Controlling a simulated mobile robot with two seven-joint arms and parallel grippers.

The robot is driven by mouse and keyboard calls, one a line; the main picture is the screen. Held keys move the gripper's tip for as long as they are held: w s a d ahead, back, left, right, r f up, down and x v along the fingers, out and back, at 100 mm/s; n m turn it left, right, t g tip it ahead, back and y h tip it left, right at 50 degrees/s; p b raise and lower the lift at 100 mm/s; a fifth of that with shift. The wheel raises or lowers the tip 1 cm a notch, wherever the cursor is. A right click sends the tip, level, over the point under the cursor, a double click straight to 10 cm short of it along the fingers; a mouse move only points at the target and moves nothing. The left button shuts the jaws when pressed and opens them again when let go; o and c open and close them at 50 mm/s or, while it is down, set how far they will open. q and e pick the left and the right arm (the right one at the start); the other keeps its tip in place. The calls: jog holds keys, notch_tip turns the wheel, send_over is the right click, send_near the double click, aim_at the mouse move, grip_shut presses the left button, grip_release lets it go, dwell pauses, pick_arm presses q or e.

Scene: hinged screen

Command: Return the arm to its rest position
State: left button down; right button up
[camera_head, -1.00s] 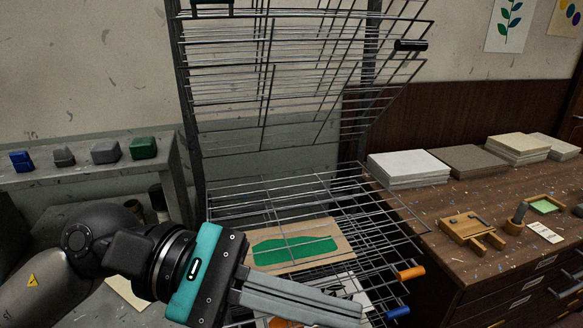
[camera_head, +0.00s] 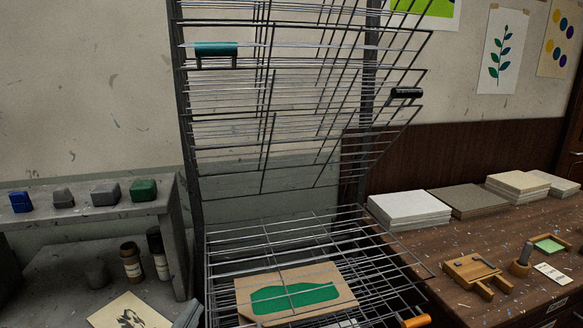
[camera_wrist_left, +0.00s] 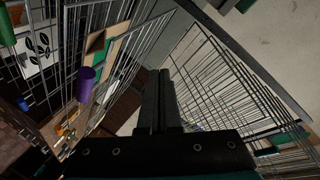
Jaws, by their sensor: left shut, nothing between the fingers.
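My left gripper shows only as a grey finger tip (camera_head: 188,315) at the bottom edge of the head view, left of the wire rack (camera_head: 290,240). The rest of my left arm is out of that view. In the left wrist view, the left gripper's (camera_wrist_left: 158,78) fingers lie together with nothing between them. Rack wires show on both sides of the fingers there. A board with a green print (camera_head: 295,293) lies on a low rack shelf. My right gripper is not in view.
A grey shelf (camera_head: 90,222) with several small blocks stands left of the rack, with bottles (camera_head: 131,262) below it. A wooden bench (camera_head: 440,235) with paper stacks (camera_head: 410,209) and tools stands on the right. Several rack shelves are raised above, one with a teal handle (camera_head: 216,49).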

pick_arm(q)
jog(key=s+f+n+g, duration=0.8)
jog(key=s+f+g, duration=0.4)
jog(key=s+f, duration=0.7)
notch_tip(320, 180, down, 26)
jog(key=s+g+b, duration=0.1)
jog(key=s+b, duration=0.1)
jog(key=b, duration=0.2)
jog(key=s+a+f+g+b, duration=0.1)
jog(key=s+a+f+b, duration=0.2)
jog(key=s+f, duration=1.3)
notch_tip(320, 180, down, 2)
jog(key=shift+a+f+g+b, duration=0.15)
jog(key=shift+f+g+b, duration=0.15)
jog(key=shift+b, duration=0.55)
